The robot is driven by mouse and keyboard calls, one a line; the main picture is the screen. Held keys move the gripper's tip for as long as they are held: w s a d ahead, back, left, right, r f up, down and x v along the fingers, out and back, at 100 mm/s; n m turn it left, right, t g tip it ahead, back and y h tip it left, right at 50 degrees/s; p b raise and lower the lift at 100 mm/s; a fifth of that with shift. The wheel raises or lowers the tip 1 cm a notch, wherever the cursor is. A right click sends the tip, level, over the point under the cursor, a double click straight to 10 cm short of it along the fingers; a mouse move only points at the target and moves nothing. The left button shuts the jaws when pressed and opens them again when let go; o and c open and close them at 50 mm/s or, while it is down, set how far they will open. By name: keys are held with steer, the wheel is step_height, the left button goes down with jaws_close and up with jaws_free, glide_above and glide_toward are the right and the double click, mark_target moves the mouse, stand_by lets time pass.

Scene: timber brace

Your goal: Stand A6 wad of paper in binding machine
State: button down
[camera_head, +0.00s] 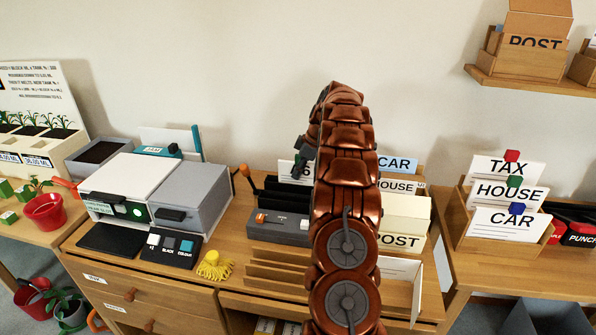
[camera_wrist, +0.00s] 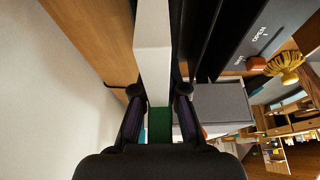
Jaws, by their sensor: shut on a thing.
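My gripper (camera_head: 303,158) is behind and left of my arm in the head view. In the wrist view my gripper (camera_wrist: 159,92) is shut on a white wad of paper (camera_wrist: 153,45), seen edge-on, with a green patch (camera_wrist: 160,124) between the fingers. The binding machine (camera_head: 278,227) is a dark grey box on the desk with an orange lever and black slots behind. It also shows in the wrist view (camera_wrist: 258,35), marked OPEN, beside the wad. I cannot tell whether the wad touches the machine. A white piece marked with a 6 (camera_head: 286,170) shows by my gripper, partly hidden.
A printer-like grey unit (camera_head: 190,195) and a yellow tassel (camera_head: 213,266) are to the left. Wooden slots (camera_head: 275,270) lie in front of the machine. A card rack (camera_head: 480,225) is further right.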

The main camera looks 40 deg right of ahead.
steer(key=shift+f+b, duration=0.6)
steer(key=shift+f, duration=0.25)
steer(key=c, duration=1.1)
jaws_free()
steer(key=shift+c, duration=0.2)
steer(key=shift+o, duration=0.2)
steer(key=o, duration=0.4)
steer(key=shift+o, duration=0.2)
steer(key=shift+r+p, duration=0.65)
steer(key=shift+r, duration=3.35)
